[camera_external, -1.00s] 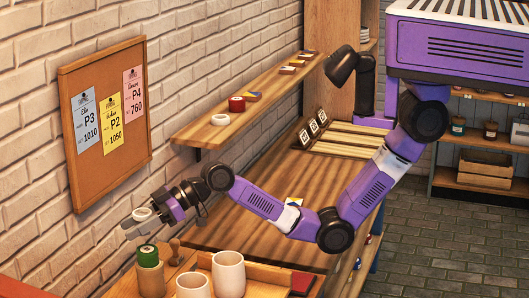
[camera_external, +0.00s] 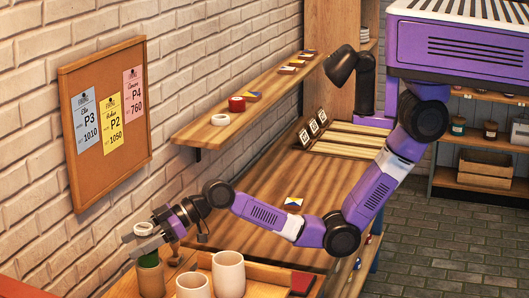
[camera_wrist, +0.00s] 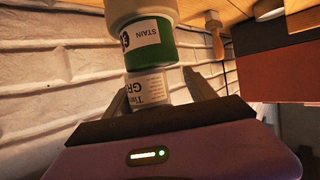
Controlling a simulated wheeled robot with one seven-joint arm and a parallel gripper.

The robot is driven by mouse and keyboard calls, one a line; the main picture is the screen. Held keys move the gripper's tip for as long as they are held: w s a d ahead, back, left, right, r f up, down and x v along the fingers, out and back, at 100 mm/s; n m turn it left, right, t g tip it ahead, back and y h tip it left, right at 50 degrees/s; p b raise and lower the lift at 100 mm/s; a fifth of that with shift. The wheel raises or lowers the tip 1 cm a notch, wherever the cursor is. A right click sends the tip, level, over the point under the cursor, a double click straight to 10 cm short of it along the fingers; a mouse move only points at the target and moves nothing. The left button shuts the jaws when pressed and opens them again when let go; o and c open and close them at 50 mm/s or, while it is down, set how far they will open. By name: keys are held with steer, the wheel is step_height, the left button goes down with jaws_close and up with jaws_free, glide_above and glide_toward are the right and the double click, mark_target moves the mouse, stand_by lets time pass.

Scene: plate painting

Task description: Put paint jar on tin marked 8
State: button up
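The paint jar (camera_wrist: 147,88), small and white with a printed label, is between my gripper's fingers (camera_wrist: 155,92) in the wrist view. In the external view its pale top (camera_external: 143,229) shows at the fingertips of my gripper (camera_external: 142,241). Right beside it in the wrist view is a green tin (camera_wrist: 157,57), with a white label reading STAIN and a bold mark I cannot read clearly. In the external view the green tin (camera_external: 149,261) is just below the jar, partly hidden by the fingers. I cannot tell whether jar and tin touch.
Under the green tin is a larger cylinder (camera_external: 151,281). Two cream cups (camera_external: 228,273) stand close by to the right on a wooden tray (camera_external: 270,272). The brick wall is close on the left. The long wooden bench (camera_external: 262,215) behind is mostly clear.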

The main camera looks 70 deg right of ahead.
steer(key=shift+r, duration=0.15)
steer(key=v, duration=1.2)
